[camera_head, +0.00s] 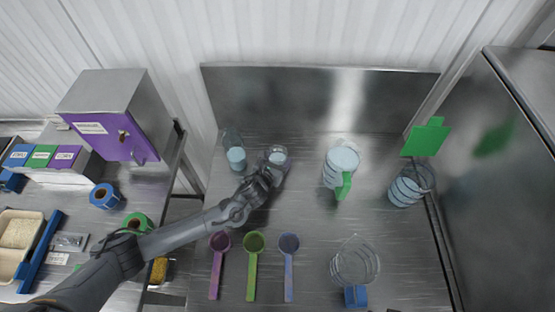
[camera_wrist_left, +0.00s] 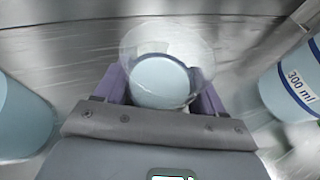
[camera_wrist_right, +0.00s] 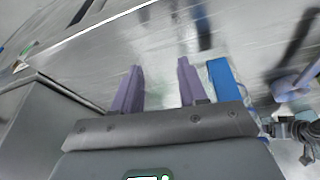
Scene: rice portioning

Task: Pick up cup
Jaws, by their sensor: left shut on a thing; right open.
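A small clear cup (camera_head: 277,153) with pale blue contents stands upright on the steel table in the head view. My left gripper (camera_head: 270,168) is at its near side. In the left wrist view the cup (camera_wrist_left: 160,80) sits between the two purple fingers of my left gripper (camera_wrist_left: 159,88), which is shut on it. A second similar cup (camera_head: 235,155) stands just to the left. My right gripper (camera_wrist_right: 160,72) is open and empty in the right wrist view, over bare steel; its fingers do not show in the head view.
A jug with a green handle (camera_head: 342,165) and a clear container (camera_head: 408,186) stand to the right. An empty jug (camera_head: 355,258) with a blue handle is near the front. Purple (camera_head: 217,262), green (camera_head: 252,262) and blue scoops (camera_head: 289,262) lie at the front. The table middle is clear.

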